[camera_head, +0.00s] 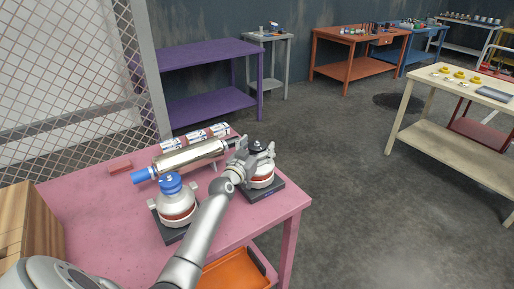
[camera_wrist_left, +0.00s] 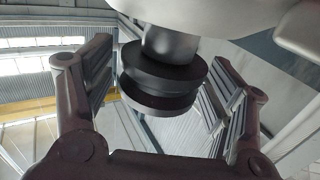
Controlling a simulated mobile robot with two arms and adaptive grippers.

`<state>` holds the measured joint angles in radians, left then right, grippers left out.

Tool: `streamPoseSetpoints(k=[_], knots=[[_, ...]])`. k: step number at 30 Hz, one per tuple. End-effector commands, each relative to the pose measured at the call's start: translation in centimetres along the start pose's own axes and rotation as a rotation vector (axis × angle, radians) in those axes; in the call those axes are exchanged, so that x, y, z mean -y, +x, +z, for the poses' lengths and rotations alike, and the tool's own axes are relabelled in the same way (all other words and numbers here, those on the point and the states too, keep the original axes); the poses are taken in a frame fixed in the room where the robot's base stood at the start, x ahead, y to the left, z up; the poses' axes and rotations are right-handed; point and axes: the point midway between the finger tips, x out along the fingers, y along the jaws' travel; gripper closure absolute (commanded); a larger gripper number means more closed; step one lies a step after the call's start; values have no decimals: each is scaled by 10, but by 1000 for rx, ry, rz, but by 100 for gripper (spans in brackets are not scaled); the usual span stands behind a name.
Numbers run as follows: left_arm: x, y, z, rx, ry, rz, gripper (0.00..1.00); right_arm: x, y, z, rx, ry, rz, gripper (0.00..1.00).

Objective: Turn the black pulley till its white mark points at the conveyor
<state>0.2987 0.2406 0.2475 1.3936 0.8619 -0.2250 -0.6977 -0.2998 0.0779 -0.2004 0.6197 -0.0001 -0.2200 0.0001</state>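The black pulley (camera_head: 258,146) tops a pale motor-like unit (camera_head: 262,173) on a dark base, right of the middle of the pink table. My left gripper (camera_head: 257,152) is at the pulley and partly covers it. In the left wrist view the grooved black pulley (camera_wrist_left: 160,82) sits between my open left fingers (camera_wrist_left: 160,95), with a gap on both sides. I see no white mark on it in either view. A shiny metal roller (camera_head: 188,158) with a blue end lies behind, perhaps part of the conveyor. My right gripper is not in view.
A similar unit with a blue pulley (camera_head: 171,184) stands left of my left arm. A row of labelled items (camera_head: 197,138) lies behind the roller. A wooden box (camera_head: 28,222) is at the left edge. The pink table (camera_head: 105,225) is bare at front left.

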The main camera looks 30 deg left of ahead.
Motion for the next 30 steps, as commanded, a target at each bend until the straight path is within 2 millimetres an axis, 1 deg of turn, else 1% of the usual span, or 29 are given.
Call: streamPoseSetpoints(k=[8, 11, 13, 17, 24, 30], knots=[[0, -1, 0, 0, 0, 1, 22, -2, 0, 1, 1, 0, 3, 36], [0, -6, 0, 0, 0, 1, 22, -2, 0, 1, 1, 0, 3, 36], [-1, -13, 1, 0, -1, 1, 22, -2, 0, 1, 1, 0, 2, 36], [0, -32, 1, 2, 0, 0, 22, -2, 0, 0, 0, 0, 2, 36], [0, -76, 2, 3, 1, 1, 22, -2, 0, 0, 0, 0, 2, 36], [0, -105, 2, 2, 1, 0, 22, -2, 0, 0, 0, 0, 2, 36]])
